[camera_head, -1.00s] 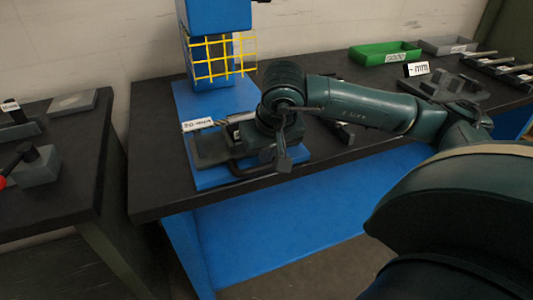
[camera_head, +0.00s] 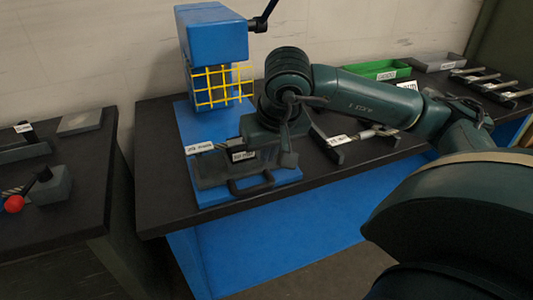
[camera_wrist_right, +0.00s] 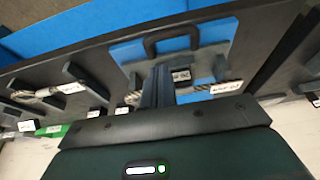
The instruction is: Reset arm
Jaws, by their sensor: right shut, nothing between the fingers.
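My right arm comes in from the right in the head view and reaches over the dark bench. Its gripper (camera_head: 288,158) points down beside a dark vise-like fixture (camera_head: 215,175) and looks shut and empty. In the right wrist view the shut fingers (camera_wrist_right: 158,85) show close together with nothing between them, near the blue base plate (camera_wrist_right: 215,32). I cannot tell how far the fingers are above the fixture. My left gripper is not in view.
A blue press (camera_head: 212,40) with a yellow grid guard (camera_head: 222,87) stands behind the fixture. A labelled micrometer-like tool (camera_head: 350,140) lies right of the gripper. A green tray (camera_head: 380,69) and grey tray (camera_head: 438,63) stand farther back. A second bench (camera_head: 75,200) is at left.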

